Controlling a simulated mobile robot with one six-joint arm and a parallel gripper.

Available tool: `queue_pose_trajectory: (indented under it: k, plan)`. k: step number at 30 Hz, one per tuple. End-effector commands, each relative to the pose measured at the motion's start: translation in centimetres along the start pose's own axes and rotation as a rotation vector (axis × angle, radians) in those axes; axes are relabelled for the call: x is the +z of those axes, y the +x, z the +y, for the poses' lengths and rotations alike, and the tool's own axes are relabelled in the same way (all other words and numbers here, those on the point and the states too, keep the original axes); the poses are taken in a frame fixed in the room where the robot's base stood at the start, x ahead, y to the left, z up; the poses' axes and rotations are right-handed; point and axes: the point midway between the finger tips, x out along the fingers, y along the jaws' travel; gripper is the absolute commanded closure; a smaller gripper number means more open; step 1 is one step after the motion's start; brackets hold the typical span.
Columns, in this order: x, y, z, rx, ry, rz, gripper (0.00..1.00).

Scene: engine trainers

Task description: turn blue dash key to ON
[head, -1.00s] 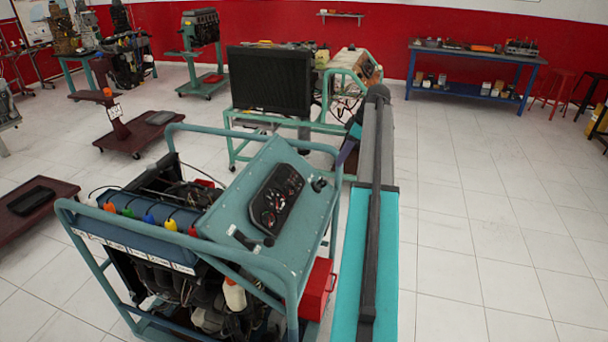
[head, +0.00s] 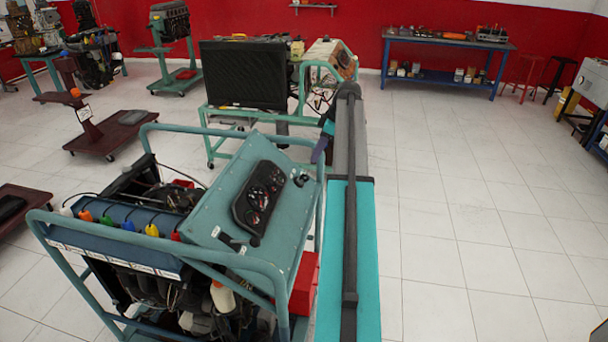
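The blue-green engine trainer stands in front of me in the head view, with a sloped blue-green dash panel (head: 285,150) on top. A black gauge cluster (head: 258,197) is set in the panel. A small dark knob-like part (head: 301,180) sits right of the cluster; I cannot tell whether it is the key or how it is turned. A black lever-like part (head: 230,240) lies at the panel's near end. My arm runs along the trainer's right side, apart from the panel face in the picture. My gripper's fingers cannot be made out.
The trainer's tube frame (head: 200,250) surrounds the engine. A red box (head: 304,285) is at its lower right. Behind stands another trainer with a black radiator (head: 243,75). A blue workbench (head: 445,43) is at the back right. The tiled floor on the right is clear.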

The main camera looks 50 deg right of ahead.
Motion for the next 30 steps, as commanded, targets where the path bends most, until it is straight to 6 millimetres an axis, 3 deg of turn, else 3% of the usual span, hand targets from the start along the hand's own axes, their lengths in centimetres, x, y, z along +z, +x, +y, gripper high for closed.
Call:
queue_pose_trajectory:
  k: [21,30]
  plan:
    - [-0.2,8.6,-0.1,-0.002,-0.002,-0.001,0.72]
    - [-0.2,11.3,-0.1,-0.001,-0.003,0.0,0.72]
